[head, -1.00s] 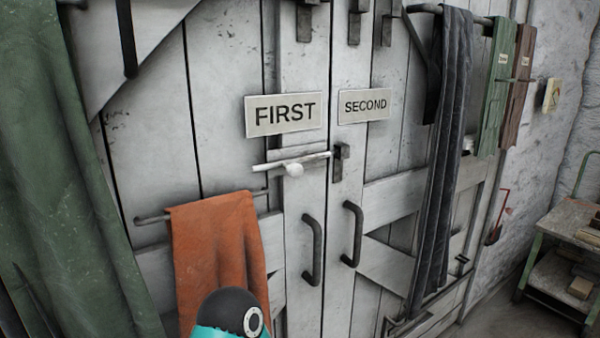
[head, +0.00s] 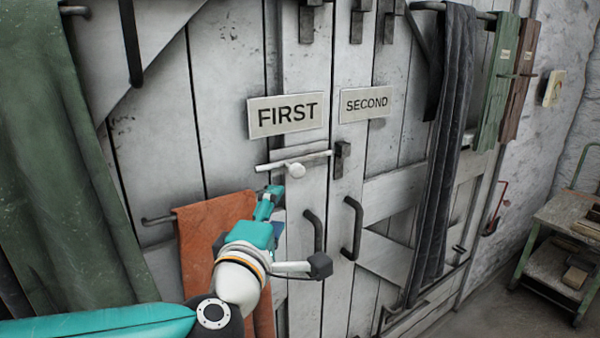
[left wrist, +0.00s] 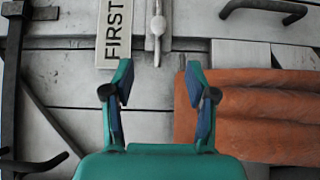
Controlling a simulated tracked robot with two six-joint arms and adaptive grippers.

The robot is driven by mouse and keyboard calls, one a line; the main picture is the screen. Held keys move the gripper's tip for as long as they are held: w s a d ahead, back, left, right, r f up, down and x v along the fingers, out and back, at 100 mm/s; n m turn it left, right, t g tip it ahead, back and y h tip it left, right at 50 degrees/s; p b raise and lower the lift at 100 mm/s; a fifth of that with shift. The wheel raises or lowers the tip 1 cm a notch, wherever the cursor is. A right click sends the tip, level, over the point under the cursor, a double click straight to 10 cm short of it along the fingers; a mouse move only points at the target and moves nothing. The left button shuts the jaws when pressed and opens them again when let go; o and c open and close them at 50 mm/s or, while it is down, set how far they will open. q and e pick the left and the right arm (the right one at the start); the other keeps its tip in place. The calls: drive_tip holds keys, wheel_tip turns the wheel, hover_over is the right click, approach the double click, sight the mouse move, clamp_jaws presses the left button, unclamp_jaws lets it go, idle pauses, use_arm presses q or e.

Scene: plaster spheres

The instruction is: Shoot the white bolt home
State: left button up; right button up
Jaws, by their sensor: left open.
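The white bolt (head: 275,163) lies level across the left door leaf under the FIRST sign, with a round white knob (head: 297,170) hanging near its middle. Its right end is close to a dark keeper (head: 342,160) on the right leaf; I cannot tell whether it enters it. My left gripper (head: 272,200) is open and empty, just below and left of the knob. In the left wrist view the bolt (left wrist: 157,45) and its knob (left wrist: 158,25) stand beyond the two parted fingertips (left wrist: 156,85), apart from them. My right gripper is not in view.
An orange cloth (head: 205,235) hangs on a rail behind my left arm. Two dark door handles (head: 352,230) sit below the bolt. A green curtain (head: 60,150) hangs at left, a dark cloth (head: 445,150) at right. A cart (head: 560,240) stands far right.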

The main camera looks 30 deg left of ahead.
sight(295, 175)
use_arm(q)
drive_tip(key=p+x, duration=0.2)
drive_tip(key=x, duration=1.4)
drive_tip(key=shift+w+a, duration=0.15)
drive_tip(key=shift+w, duration=0.2)
clamp_jaws()
